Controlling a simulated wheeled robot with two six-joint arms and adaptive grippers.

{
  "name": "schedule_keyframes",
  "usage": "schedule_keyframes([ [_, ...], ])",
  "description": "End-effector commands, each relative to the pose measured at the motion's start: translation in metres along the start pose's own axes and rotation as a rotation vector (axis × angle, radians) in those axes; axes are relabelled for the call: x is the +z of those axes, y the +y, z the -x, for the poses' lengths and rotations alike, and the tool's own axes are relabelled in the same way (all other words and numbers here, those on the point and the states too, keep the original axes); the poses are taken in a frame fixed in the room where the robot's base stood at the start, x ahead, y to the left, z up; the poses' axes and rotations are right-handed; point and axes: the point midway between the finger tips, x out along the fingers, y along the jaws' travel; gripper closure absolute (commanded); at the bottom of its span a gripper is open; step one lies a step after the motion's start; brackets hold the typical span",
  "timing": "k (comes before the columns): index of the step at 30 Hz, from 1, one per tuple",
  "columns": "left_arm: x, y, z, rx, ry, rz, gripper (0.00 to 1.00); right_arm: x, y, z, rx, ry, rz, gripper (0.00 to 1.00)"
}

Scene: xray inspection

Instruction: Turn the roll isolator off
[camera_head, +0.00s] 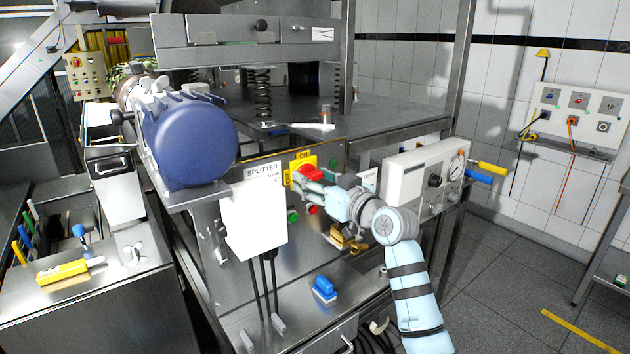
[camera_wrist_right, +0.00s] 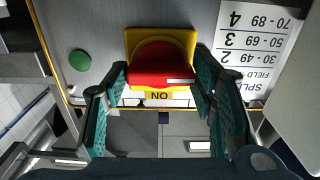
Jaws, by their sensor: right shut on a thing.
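The roll isolator is a red rotary handle (camera_head: 312,173) on a yellow square plate (camera_head: 303,162), mounted on the machine's front panel right of the splitter sign. In the right wrist view the red handle (camera_wrist_right: 160,77) lies crosswise between my teal fingers, on its yellow plate (camera_wrist_right: 188,42). An ON label (camera_wrist_right: 160,96) beside it reads upside down there. My right gripper (camera_head: 307,183) reaches the handle from the front right and is shut on it, one finger at each end. My fingers partly cover the handle in the head view. My left gripper is not in view.
A blue-handled item (camera_head: 324,287) lies on the lower shelf. A green button (camera_wrist_right: 79,60) shows in the wrist view.

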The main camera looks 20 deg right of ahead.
Motion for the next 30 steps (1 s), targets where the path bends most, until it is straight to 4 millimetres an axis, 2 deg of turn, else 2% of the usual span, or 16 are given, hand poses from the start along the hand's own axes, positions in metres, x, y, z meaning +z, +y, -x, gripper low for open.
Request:
schedule_keyframes([
  [2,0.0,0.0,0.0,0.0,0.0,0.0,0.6,0.001,0.0,0.0,0.0,-0.002,0.002,0.76],
  [3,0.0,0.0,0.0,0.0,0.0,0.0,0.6,0.001,0.0,0.0,0.0,-0.002,0.002,0.44],
  [6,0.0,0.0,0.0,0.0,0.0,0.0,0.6,0.001,0.0,0.0,0.0,-0.002,0.001,0.28],
  [15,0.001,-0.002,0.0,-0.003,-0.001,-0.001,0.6,0.0,0.0,0.001,0.0,0.0,0.0,0.28],
  [18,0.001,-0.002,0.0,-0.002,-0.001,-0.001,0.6,0.0,0.001,0.008,0.002,0.001,0.001,0.28],
  [20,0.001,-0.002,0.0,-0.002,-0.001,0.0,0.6,0.001,0.001,0.019,0.002,0.001,0.002,0.28],
  [27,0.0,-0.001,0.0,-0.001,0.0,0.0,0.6,0.001,0.001,0.085,0.003,-0.002,0.006,0.28],
  [30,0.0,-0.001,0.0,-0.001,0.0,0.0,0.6,0.001,0.001,0.106,0.003,-0.002,0.004,0.28],
])
